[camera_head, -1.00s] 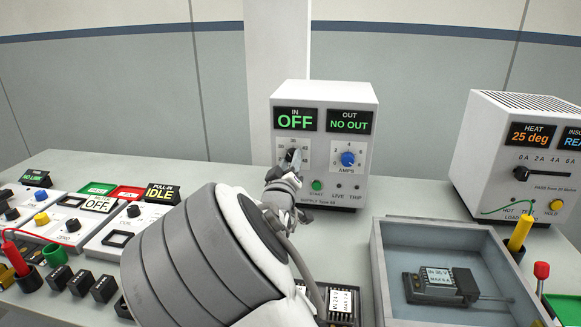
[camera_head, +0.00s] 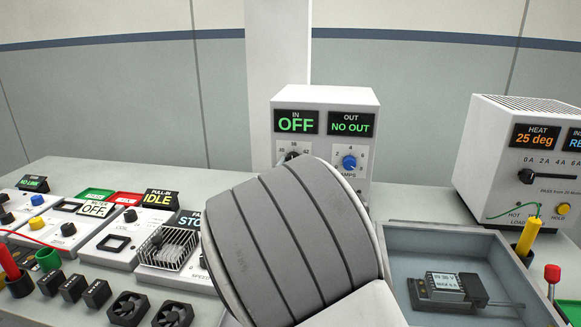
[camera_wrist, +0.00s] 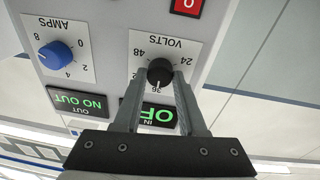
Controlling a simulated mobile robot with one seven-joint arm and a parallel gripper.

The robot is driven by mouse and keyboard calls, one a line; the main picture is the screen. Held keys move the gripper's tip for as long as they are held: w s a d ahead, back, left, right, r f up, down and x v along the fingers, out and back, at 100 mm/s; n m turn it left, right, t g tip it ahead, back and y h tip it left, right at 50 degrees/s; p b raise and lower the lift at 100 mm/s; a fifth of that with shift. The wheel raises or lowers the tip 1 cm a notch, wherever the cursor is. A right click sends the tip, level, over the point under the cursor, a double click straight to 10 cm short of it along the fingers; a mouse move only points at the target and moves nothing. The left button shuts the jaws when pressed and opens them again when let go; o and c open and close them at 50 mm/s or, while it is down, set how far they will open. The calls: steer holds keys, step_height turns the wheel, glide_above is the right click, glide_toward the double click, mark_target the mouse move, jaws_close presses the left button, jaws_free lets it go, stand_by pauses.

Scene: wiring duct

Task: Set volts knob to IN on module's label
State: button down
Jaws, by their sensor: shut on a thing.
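The black volts knob (camera_wrist: 159,72) shows upside down in the wrist view, on a white dial marked 24, 36 and 48. My gripper (camera_wrist: 160,79) is shut on the knob, one finger at each side. The knob's white mark appears to point towards 36. In the head view the knob (camera_head: 292,156) is partly hidden by my arm, which also hides the gripper. The supply's IN display (camera_head: 296,123) reads OFF. The module (camera_head: 452,284) lies in the grey tray; its small label seems to read IN 36 V, but is hard to read.
The blue amps knob (camera_head: 349,162) sits beside the volts dial. The OUT display (camera_head: 350,124) reads NO OUT. The grey tray (camera_head: 440,237) and a heat load unit (camera_head: 487,170) stand at right. Switch panels and small parts crowd the left of the bench.

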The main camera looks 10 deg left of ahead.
steer(key=shift+r, duration=0.1)
stand_by(0.3)
steer(key=shift+c, duration=2.4)
jaws_free()
steer(key=s+f+p, duration=0.1)
steer(key=s+p, duration=0.1)
steer(key=s, duration=1.5)
steer(key=shift+s+d+f, duration=0.15)
steer(key=shift+s+f, duration=0.05)
steer(key=shift+f, duration=0.05)
